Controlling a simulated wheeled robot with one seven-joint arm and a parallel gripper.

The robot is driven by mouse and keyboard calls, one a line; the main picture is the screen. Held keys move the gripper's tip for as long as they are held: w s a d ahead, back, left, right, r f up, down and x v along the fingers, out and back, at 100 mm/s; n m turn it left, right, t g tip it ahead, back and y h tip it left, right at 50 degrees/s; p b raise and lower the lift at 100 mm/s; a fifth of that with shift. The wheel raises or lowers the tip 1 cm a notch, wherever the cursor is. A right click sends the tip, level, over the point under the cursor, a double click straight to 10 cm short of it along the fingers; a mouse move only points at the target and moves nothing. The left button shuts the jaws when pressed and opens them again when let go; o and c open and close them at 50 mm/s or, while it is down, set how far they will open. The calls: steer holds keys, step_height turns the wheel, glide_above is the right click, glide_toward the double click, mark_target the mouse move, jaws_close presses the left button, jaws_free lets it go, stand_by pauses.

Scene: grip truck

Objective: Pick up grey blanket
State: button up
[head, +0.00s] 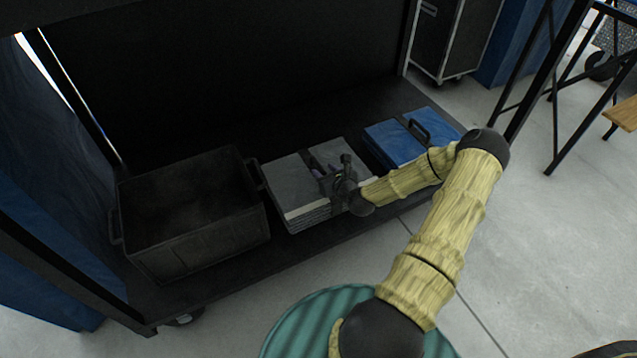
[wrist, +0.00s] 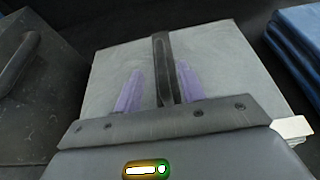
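The grey blanket (head: 293,185) lies folded in a thick stack on the dark shelf, with a black strap or handle (wrist: 163,65) across its top. It also fills the middle of the wrist view (wrist: 215,55). My gripper (head: 324,173) is over the blanket's top. In the wrist view my gripper (wrist: 158,85) has its two purple fingers apart, one on each side of the black handle. A gap shows between the left finger and the handle; the right finger is close to it. My wrist hides the blanket's near part.
A dark open crate (head: 240,215) stands just left of the blanket. A folded blue blanket (head: 385,140) with a black handle lies to the right. The shelf (head: 165,310) has a front edge above the grey floor. A dark wall rises behind.

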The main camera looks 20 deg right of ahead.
mark_target(320, 167)
steer(key=b+x, duration=0.2)
steer(key=x, duration=0.2)
steer(key=shift+s+f, duration=0.1)
stand_by(0.3)
jaws_close()
stand_by(1.2)
